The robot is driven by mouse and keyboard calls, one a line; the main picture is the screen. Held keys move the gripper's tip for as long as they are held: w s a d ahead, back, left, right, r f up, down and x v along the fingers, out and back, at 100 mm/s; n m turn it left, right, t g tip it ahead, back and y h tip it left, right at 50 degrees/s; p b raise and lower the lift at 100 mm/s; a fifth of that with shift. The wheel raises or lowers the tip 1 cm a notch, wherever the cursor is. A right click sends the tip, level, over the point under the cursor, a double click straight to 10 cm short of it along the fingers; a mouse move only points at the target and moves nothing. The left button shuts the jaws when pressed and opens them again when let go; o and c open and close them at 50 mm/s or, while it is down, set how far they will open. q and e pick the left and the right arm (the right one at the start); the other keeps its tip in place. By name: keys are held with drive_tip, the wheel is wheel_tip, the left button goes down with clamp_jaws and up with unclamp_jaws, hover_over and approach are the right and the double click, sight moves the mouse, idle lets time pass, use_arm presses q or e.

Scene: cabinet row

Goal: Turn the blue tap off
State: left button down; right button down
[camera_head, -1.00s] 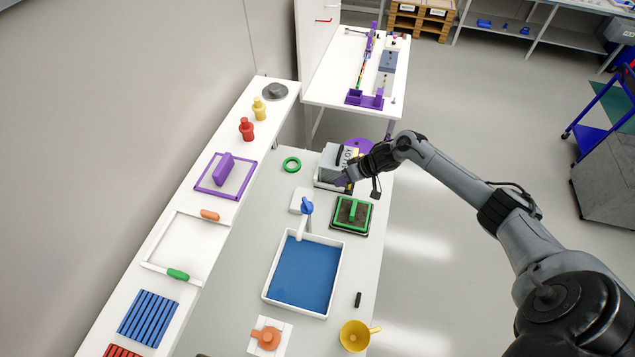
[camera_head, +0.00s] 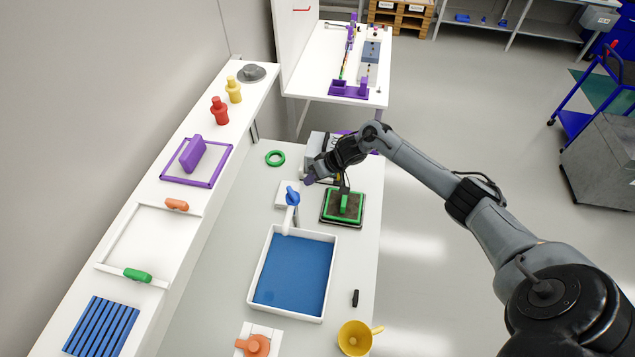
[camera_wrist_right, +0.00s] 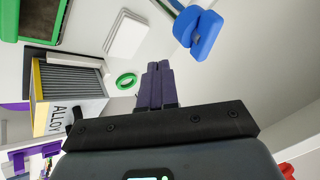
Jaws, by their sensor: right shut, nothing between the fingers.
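The blue tap handle (camera_head: 292,196) sits on top of a white spout (camera_head: 289,218) behind the blue-floored basin (camera_head: 295,275). It also shows large at the top of the right wrist view (camera_wrist_right: 200,32). My right gripper (camera_head: 309,180) is just to the right of and behind the blue handle in the head view, apart from it. In the right wrist view its purple fingers (camera_wrist_right: 155,72) are together and empty, pointing up the picture below the handle. My left gripper is not in view.
A green-framed pad (camera_head: 342,207) stands close right of the tap. A grey ALLOY box (camera_wrist_right: 62,92) is beside my right gripper. A green ring (camera_head: 275,158) lies behind the tap. A yellow cup (camera_head: 355,338) and orange knob (camera_head: 257,345) are at the front.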

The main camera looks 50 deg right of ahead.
sight(292, 195)
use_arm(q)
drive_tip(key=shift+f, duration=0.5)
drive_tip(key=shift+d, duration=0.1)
use_arm(e)
drive_tip(key=a, duration=0.2)
drive_tip(key=w+a, duration=0.1)
drive_tip(key=shift+w+a, duration=0.15)
drive_tip(key=shift+a, duration=0.25)
